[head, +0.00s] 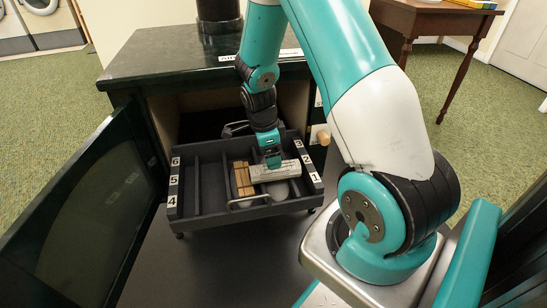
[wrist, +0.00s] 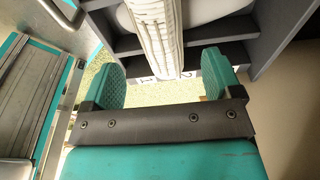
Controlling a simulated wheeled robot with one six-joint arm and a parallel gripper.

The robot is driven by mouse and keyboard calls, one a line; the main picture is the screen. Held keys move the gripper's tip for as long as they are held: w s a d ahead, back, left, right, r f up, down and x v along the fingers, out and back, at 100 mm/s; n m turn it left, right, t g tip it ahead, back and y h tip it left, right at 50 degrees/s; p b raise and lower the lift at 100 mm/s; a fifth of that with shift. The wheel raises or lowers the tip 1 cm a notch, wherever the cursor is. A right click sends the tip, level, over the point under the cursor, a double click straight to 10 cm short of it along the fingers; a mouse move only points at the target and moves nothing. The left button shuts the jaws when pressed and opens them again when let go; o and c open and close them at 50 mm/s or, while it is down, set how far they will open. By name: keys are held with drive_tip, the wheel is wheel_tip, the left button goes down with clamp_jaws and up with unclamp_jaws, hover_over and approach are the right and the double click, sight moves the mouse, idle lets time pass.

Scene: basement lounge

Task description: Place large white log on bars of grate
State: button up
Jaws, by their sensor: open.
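A dark tray-like grate (head: 205,215) with dividing bars and numbered ends sits in front of an open cabinet. A pale, grooved white log (head: 286,171) lies toward the grate's right side, apparently across its bars; exact contact is hidden. My gripper (head: 272,163) is over this log and covers part of it. In the wrist view my gripper (wrist: 160,68) is open, with the log (wrist: 157,30) between and beyond the fingertips and visible gaps at both sides. The grate's bars (wrist: 215,53) pass behind it there.
Tan wooden pieces (head: 243,179) lie left of the log in the grate. A smooth whitish piece (head: 278,190) shows below it. The left compartments are empty. An open cabinet door (head: 75,220) stands left. The cabinet top (head: 170,58) overhangs behind; dark floor lies in front.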

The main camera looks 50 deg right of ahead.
drive_tip(key=s+a+r+n+t+y+p, duration=0.1)
drive_tip(key=s+a+r+n+y, duration=0.1)
drive_tip(key=a+r+n, duration=0.75)
drive_tip(key=s+a+r+n+t+y, duration=0.1)
drive_tip(key=s+a+r+n+y, duration=0.15)
drive_tip(key=a+r+n, duration=0.7)
drive_tip(key=s+a+r+n, duration=0.3)
drive_tip(key=s+a+n, duration=0.1)
drive_tip(key=s+n, duration=0.2)
drive_tip(key=s+a+r+n+g+y, duration=0.1)
drive_tip(key=s+a+r+n, duration=0.2)
drive_tip(key=s+a+n, duration=0.2)
drive_tip(key=shift+s+a+r+n, duration=0.15)
drive_tip(key=shift+s+r+n, duration=0.25)
drive_tip(key=shift+s+n, duration=0.5)
drive_tip(key=shift+w+a, duration=0.1)
drive_tip(key=shift+w, duration=0.05)
drive_tip(key=shift+c, duration=0.2)
